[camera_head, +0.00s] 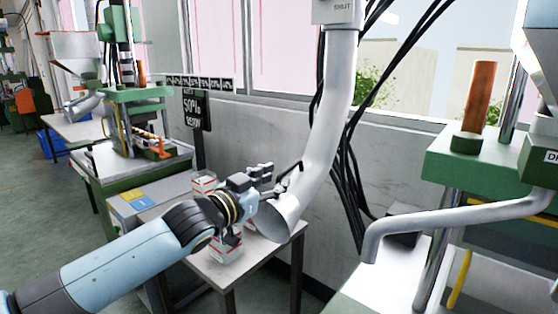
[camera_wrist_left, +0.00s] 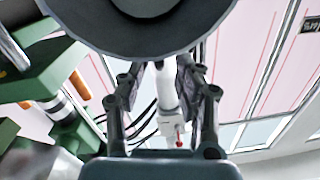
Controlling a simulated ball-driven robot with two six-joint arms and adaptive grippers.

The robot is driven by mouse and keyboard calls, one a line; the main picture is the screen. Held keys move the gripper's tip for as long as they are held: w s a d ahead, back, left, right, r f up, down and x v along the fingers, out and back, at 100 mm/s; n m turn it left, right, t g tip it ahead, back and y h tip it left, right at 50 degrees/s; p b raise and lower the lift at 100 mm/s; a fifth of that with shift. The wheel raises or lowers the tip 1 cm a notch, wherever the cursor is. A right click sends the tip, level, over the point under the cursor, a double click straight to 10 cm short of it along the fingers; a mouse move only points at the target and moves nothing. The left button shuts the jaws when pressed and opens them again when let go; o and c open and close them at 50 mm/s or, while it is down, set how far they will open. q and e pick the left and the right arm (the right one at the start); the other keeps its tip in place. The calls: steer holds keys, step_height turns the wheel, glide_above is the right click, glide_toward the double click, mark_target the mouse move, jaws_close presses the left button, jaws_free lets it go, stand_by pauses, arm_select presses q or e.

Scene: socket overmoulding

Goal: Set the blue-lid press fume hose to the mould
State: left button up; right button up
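The fume hose (camera_head: 338,110) is a pale grey duct hanging from a box at the top of the head view. It ends in a flared hood (camera_head: 280,218) with its mouth facing down and left. My left gripper (camera_head: 283,180) is right beside the duct, just above the hood. In the left wrist view the hood (camera_wrist_left: 150,38) fills the top, and the gripper's fingers (camera_wrist_left: 170,75) are apart with the duct seen between them. Whether they touch or hold the hose is unclear. My right gripper is out of view. No blue lid shows, and I cannot make out the mould.
A green press (camera_head: 480,165) with a bent grey pipe (camera_head: 450,218) stands at the right. Another green press (camera_head: 138,95) stands at the back left. A small table (camera_head: 215,272) with white-and-red boxes is below the hood. Black cables (camera_head: 352,190) hang behind the hose.

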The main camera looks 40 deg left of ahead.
arm_select(q)
steer(key=shift+w+f+b, duration=0.25)
steer(key=shift+w+b, duration=0.1)
steer(key=shift+w, duration=0.1)
steer(key=shift+w+r+b, duration=0.1)
steer(key=shift+w+b, duration=0.25)
steer(key=shift+w, duration=0.4)
